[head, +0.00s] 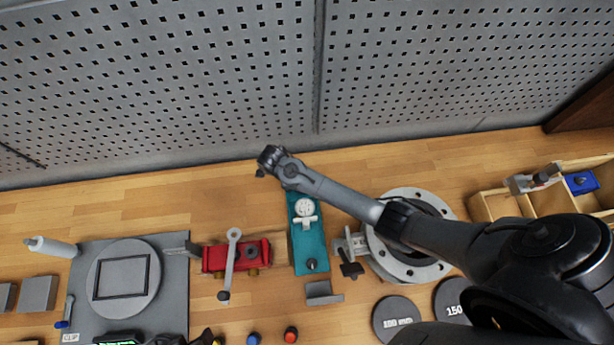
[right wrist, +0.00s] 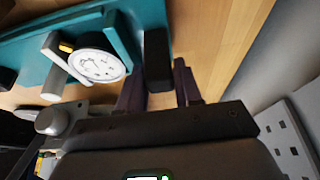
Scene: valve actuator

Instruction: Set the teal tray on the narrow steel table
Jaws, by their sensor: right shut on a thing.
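The teal tray (head: 310,248) lies lengthwise on or just above the wooden bench in the head view; I cannot tell which. It carries a round white-faced gauge (head: 303,208) and a small dark knob. In the right wrist view the teal tray (right wrist: 150,20) fills the upper left, with the gauge (right wrist: 98,66) close by. My right gripper (right wrist: 160,78) is shut on a dark block (right wrist: 157,55) at the tray's end, apparently its handle. I cannot pick out a narrow steel table.
A red vise (head: 228,256) with a wrench stands left of the tray. A flanged valve ring (head: 430,260) is close on the right, partly under my right arm. A grey plate (head: 175,295) lies at left. The perforated wall (head: 200,80) stands behind.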

